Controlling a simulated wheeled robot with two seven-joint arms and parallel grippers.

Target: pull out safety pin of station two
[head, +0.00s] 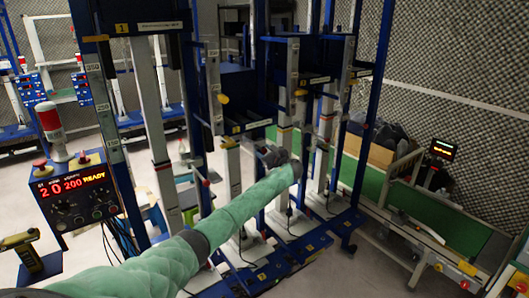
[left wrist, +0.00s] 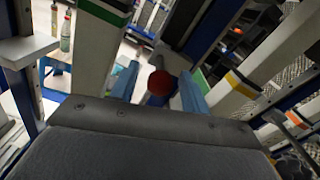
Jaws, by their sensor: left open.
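My left arm in its green sleeve crosses the head view, and its dark gripper (head: 273,156) is among the blue and white uprights of the station frame (head: 235,185). In the left wrist view the blue fingers of my left gripper (left wrist: 160,72) are open. A round red knob (left wrist: 159,83), which looks like the safety pin's handle, shows between the fingers. I cannot tell how deep it lies between them, and no contact is clear. A yellow tag with a 1 marks the nearest frame; I cannot read a 2. My right gripper is not in view.
A control box (head: 75,193) with a red display and a beacon (head: 52,129) stands at the left. Blue base rails (head: 300,240) cross the floor. A green conveyor (head: 440,220) and a cardboard box (head: 365,150) are at the right. Uprights closely surround the gripper.

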